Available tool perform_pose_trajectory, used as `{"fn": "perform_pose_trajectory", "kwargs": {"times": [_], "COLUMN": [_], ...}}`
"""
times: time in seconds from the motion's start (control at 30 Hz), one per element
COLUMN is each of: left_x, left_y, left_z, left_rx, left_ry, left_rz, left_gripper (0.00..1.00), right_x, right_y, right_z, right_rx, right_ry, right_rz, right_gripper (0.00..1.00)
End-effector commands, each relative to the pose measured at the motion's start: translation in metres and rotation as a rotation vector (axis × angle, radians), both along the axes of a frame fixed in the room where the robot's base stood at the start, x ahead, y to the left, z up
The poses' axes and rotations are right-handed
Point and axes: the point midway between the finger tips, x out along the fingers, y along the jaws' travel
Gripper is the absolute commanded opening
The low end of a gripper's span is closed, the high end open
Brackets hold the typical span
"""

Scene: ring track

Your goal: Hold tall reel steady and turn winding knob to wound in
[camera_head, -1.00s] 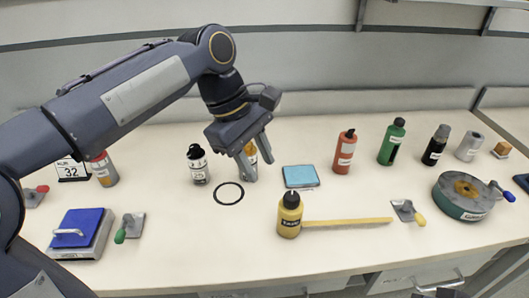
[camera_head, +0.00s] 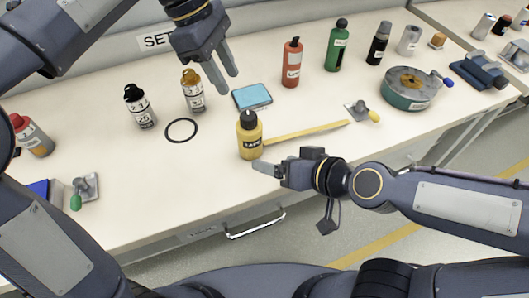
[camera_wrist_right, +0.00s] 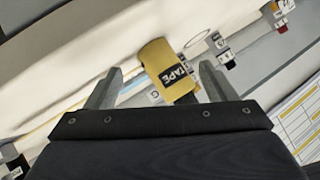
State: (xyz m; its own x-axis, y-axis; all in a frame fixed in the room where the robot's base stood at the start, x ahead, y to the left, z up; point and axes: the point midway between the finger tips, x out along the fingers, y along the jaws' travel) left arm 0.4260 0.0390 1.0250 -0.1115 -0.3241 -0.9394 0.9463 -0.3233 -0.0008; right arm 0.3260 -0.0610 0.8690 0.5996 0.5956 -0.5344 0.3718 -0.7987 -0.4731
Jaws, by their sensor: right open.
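The tall reel (camera_head: 249,138) is a yellow cylinder labelled TAPE with a black knob (camera_head: 248,118) on top. It stands upright, and a yellow tape strip (camera_head: 310,132) lies out from it to the right. My right gripper (camera_head: 268,168) is open just in front of the reel, near the table's front edge. In the right wrist view the reel (camera_wrist_right: 163,60) shows beyond and between the open fingers (camera_wrist_right: 160,85), not gripped. My left gripper (camera_head: 223,82) is open and empty above the table, behind and left of the reel, near a blue pad.
The blue pad (camera_head: 252,96), a gold-capped bottle (camera_head: 193,92), a black-capped bottle (camera_head: 139,108) and a black ring (camera_head: 181,132) lie behind and left. Several bottles line the back.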

Motion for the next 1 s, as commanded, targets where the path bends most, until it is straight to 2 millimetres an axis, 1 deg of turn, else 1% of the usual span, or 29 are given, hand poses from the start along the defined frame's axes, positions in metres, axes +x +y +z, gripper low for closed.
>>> {"fn": "perform_pose_trajectory", "kwargs": {"times": [0.03,0.1,0.2,0.3,0.5,0.67,0.77,1.0], "left_x": [0.0,0.0,0.0,0.0,0.0,0.0,0.0,0.0], "left_y": [0.0,0.0,0.0,0.0,0.0,0.0,0.0,0.0], "left_z": [0.0,0.0,0.0,0.0,0.0,0.0,0.0,0.0], "left_rx": [0.0,0.0,0.0,0.0,0.0,0.0,0.0,0.0], "left_ry": [0.0,0.0,0.0,0.0,0.0,0.0,0.0,0.0], "left_rz": [0.0,0.0,0.0,0.0,0.0,0.0,0.0,0.0], "left_gripper": [0.36,0.36,0.36,0.36,0.36,0.36,0.36,0.36], "right_x": [0.001,0.005,0.01,0.014,0.018,0.023,0.03,0.059], "right_y": [0.011,0.02,0.028,0.032,0.033,0.033,0.035,0.047], "right_z": [-0.005,-0.008,-0.011,-0.01,-0.002,0.001,-0.001,-0.015], "right_rx": [-0.031,-0.076,-0.148,-0.222,-0.321,-0.349,-0.352,-0.354], "right_ry": [-0.027,-0.081,-0.167,-0.255,-0.391,-0.431,-0.438,-0.433], "right_rz": [0.011,0.003,-0.017,-0.041,-0.082,-0.1,-0.105,-0.103], "right_gripper": [0.77,0.77,0.77,0.77,0.77,0.77,0.77,0.77]}}
